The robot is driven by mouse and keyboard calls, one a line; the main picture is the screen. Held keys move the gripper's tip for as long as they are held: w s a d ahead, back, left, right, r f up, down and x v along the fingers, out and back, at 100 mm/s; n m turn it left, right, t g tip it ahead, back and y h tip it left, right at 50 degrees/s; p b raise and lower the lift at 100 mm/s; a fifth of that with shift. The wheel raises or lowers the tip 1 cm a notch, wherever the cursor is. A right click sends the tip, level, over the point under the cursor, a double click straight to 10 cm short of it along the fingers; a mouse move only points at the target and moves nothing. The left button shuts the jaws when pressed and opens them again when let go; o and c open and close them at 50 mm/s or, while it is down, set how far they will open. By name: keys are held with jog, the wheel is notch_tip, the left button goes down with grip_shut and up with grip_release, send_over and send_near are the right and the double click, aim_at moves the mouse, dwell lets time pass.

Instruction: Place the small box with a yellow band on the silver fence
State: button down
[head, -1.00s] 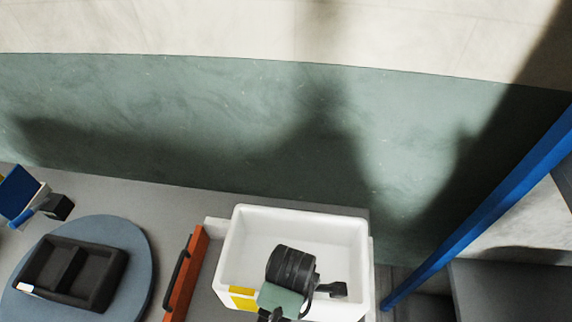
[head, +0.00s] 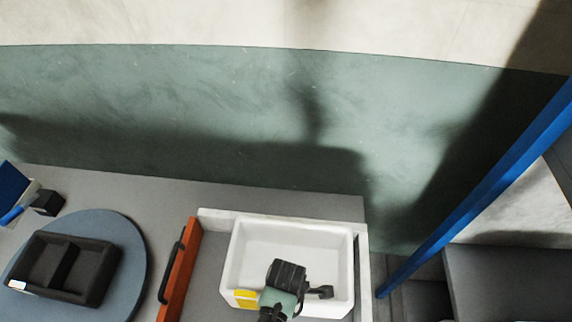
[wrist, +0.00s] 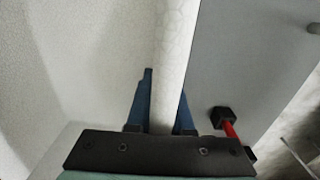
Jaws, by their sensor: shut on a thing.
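The small box (head: 240,245) is a white open foam box with a yellow band (head: 244,298) at its front left corner. Its textured inside fills the left of the wrist view (wrist: 95,60). My gripper (wrist: 166,85) has its blue fingers on either side of the box's wall and is shut on it. In the head view my wrist covers the box's front side and hides the fingertips. A pale L-shaped rail (head: 362,262), which may be the silver fence, runs behind and to the right of the box. I cannot tell whether the box touches the surface below.
An orange bar (head: 181,270) with a black handle stands left of the box. Further left, a black two-part tray (head: 66,268) lies on a round blue-grey disc (head: 128,250). A blue post (head: 480,190) slants at the right. A black knob (wrist: 223,117) on a red rod shows in the wrist view.

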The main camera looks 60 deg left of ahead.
jog(key=shift+f, duration=0.15)
jog(key=c, duration=0.8)
grip_release()
notch_tip(320, 180, up, 12)
jog(key=shift+r, duration=0.2)
